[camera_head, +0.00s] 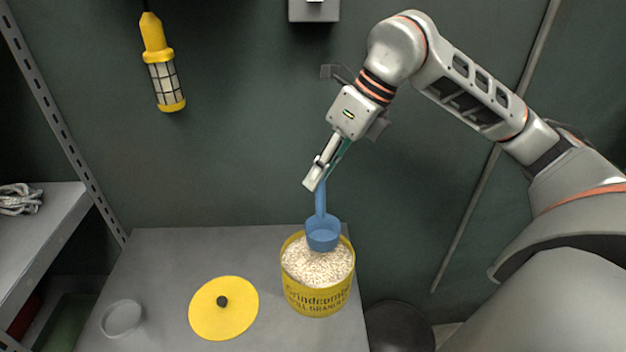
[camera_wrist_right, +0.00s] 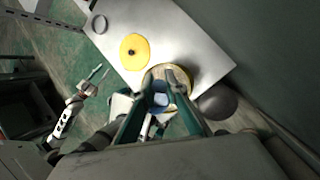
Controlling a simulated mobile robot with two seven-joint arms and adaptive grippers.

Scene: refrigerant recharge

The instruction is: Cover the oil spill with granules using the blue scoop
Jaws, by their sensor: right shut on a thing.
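My right gripper (camera_head: 318,176) is shut on the handle of the blue scoop (camera_head: 323,236), which hangs down with its bowl at the bottom. The bowl is over the back part of the yellow tub (camera_head: 318,302), at or just above the pale granules (camera_head: 318,268); I cannot tell if they touch. The part of the bowl's inside that shows is blue. The scoop also shows between the fingers in the right wrist view (camera_wrist_right: 160,99). My left gripper (camera_wrist_right: 98,72) is small in that view, away from the table, its fingers apparently apart and empty. I cannot make out the oil spill.
The tub stands on a grey table (camera_head: 170,260) near its right edge. A yellow lid (camera_head: 215,318) with a black knob and a pale ring-shaped dish (camera_head: 121,319) lie to its left. A yellow lamp (camera_head: 163,70) hangs at the wall. A dark round object (camera_head: 398,328) stands right of the table.

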